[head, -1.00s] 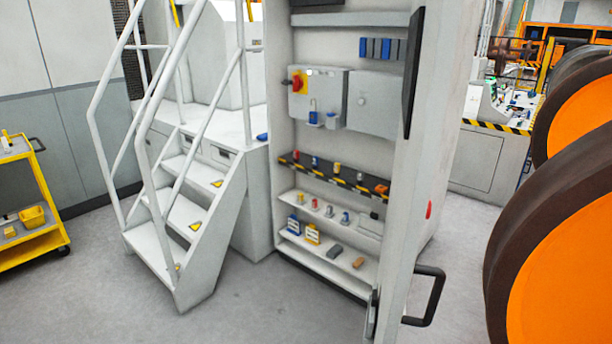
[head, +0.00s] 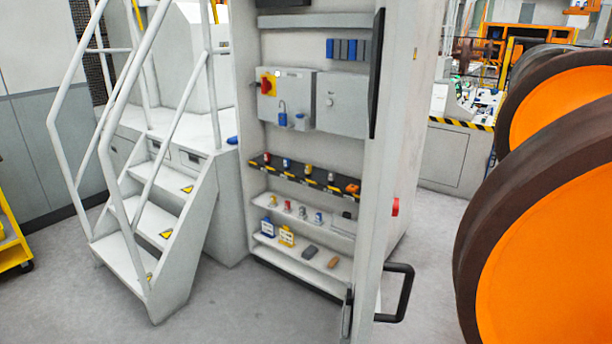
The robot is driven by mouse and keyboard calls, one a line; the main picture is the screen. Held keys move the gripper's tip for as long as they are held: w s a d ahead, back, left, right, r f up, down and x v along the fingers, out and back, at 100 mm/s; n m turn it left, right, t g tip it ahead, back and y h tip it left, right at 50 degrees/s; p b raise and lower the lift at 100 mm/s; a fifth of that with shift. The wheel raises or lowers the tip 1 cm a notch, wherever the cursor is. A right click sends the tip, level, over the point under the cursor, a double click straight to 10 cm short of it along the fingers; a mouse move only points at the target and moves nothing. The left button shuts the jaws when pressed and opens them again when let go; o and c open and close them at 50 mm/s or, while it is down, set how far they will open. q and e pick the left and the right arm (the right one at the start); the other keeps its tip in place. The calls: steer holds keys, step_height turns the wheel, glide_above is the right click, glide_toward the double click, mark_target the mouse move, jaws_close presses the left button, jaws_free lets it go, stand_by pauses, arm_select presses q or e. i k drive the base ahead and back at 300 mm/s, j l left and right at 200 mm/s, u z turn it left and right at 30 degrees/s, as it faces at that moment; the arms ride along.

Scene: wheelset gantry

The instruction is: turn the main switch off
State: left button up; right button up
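The main switch (head: 268,84) is a red rotary knob on a yellow plate. It sits at the upper left of a grey box (head: 296,97) inside the tall open cabinet (head: 247,130). The knob's exact angle is too small to tell. A blue padlock (head: 282,115) hangs low on the front of the box. Neither of my grippers shows in the head view.
White stairs (head: 150,220) with railings stand left of the cabinet. A black handle (head: 400,295) juts out at the cabinet's lower right. Large orange and brown wheels (head: 550,230) fill the right side. Shelves with small items lie below the box. Grey floor in front is clear.

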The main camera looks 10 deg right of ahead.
mark_target(266, 85)
steer(key=i+l+z, duration=0.15)
steer(key=l+z, duration=0.15)
steer(key=i+l+z, duration=0.15)
steer(key=l+z, duration=0.15)
steer(key=j, duration=0.4)
steer(key=i+j+u, duration=0.1)
steer(key=j, duration=0.3)
steer(key=i+j, duration=0.1)
steer(key=j, duration=0.3)
steer(key=i+j, duration=0.1)
steer(key=j, duration=0.3)
steer(key=i+j+u, duration=0.1)
steer(key=j, duration=0.3)
steer(key=i+j, duration=0.1)
steer(key=j, duration=0.3)
steer(key=j+u, duration=0.05)
